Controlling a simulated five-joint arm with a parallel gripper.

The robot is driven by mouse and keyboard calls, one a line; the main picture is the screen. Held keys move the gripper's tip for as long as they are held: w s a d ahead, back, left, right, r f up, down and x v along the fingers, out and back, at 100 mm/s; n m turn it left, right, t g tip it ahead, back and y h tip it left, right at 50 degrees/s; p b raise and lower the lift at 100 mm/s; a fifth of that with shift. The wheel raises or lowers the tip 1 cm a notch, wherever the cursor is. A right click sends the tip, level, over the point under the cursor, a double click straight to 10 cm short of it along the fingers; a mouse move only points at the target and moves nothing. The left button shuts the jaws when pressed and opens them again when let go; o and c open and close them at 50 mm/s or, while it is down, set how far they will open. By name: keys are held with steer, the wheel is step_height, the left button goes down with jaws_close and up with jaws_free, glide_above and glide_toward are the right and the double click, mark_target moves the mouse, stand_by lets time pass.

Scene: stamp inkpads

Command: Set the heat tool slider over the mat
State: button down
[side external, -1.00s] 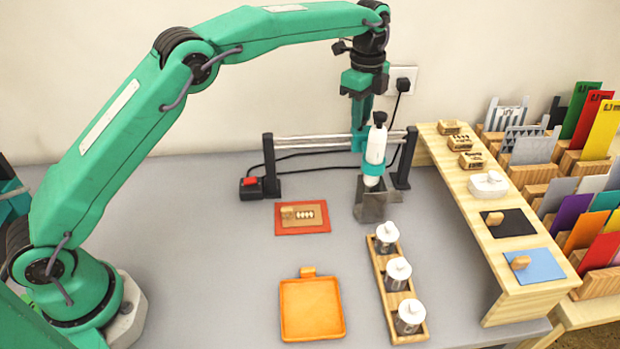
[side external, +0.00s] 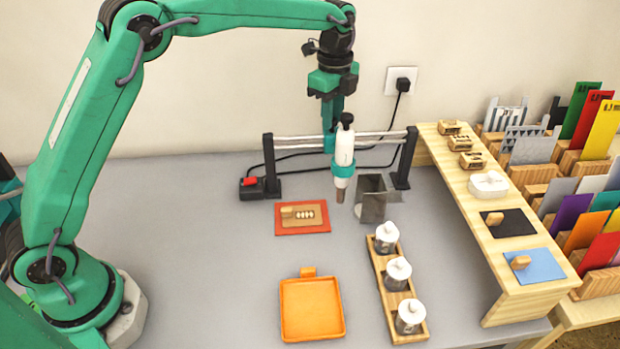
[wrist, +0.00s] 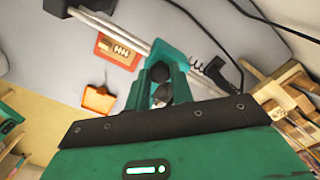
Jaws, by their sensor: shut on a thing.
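The heat tool (side external: 345,147), white with a black knob and metal nozzle, hangs upright from a teal slider (side external: 330,143) on two rails. My gripper (side external: 328,122) is shut on the slider from above. In the wrist view my gripper's fingers (wrist: 160,75) are closed at the slider (wrist: 166,50). The red mat (side external: 281,231) lies left of the nozzle on the table, bearing a tan card with pale marks. The nozzle shows just beyond the mat's right edge, above the table. The mat also shows in the wrist view (wrist: 127,62).
An open metal holder (side external: 373,206) stands right of the nozzle. Dark posts carry the rails (side external: 290,141); a switch box with a red button (side external: 250,184) sits at the left post. An orange tray (side external: 312,311) and a wooden rack of jars (side external: 380,270) are in front.

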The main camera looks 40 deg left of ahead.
steer(key=shift+s+a, duration=3.25)
steer(key=shift+s, duration=0.05)
steer(key=c, duration=1.2)
jaws_free()
steer(key=shift+r, duration=0.1)
step_height(320, 180, up, 8)
